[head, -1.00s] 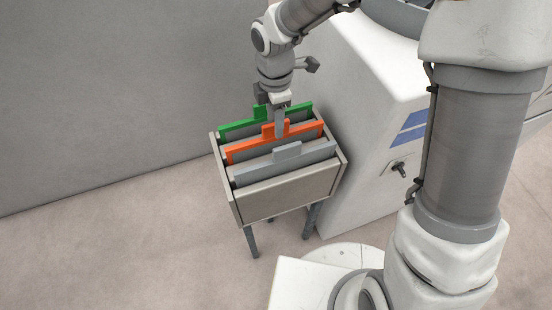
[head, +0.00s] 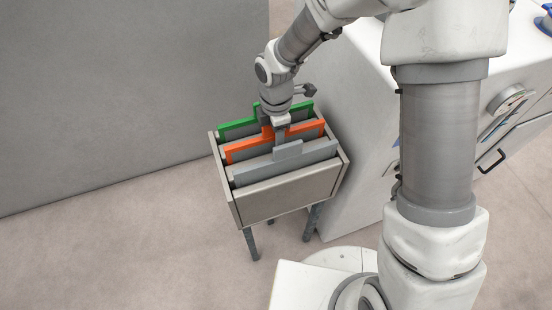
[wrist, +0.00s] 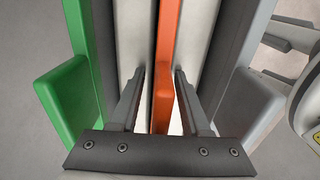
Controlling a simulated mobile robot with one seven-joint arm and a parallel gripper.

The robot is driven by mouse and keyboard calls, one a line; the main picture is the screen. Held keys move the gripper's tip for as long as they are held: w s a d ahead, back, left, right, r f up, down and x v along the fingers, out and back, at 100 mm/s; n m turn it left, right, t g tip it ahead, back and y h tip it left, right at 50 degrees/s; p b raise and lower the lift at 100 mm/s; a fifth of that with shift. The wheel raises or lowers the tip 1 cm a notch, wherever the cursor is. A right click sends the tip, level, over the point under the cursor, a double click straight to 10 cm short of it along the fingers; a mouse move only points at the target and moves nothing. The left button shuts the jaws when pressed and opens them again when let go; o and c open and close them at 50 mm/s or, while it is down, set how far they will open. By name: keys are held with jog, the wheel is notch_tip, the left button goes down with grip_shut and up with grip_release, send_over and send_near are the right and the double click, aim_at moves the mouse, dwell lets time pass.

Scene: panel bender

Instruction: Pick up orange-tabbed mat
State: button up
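The orange-tabbed mat (head: 240,152) stands upright in the middle of a grey rack (head: 283,197), between a green-tabbed mat (head: 236,127) and a grey-tabbed mat (head: 252,172). My gripper (head: 276,138) points down over the rack at the orange tab. In the wrist view the gripper (wrist: 158,85) is open, with one finger on each side of the orange tab (wrist: 162,88). Gaps show between the fingers and the tab. The green tab (wrist: 68,98) lies left of the fingers and the grey tab (wrist: 246,105) right of them. In the head view my gripper partly hides the orange tab.
A white machine (head: 352,150) stands close to the right of the rack. A grey wall panel (head: 110,80) rises behind and to the left. The floor (head: 120,240) left of and in front of the rack is clear.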

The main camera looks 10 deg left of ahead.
grip_shut()
dwell(1.2)
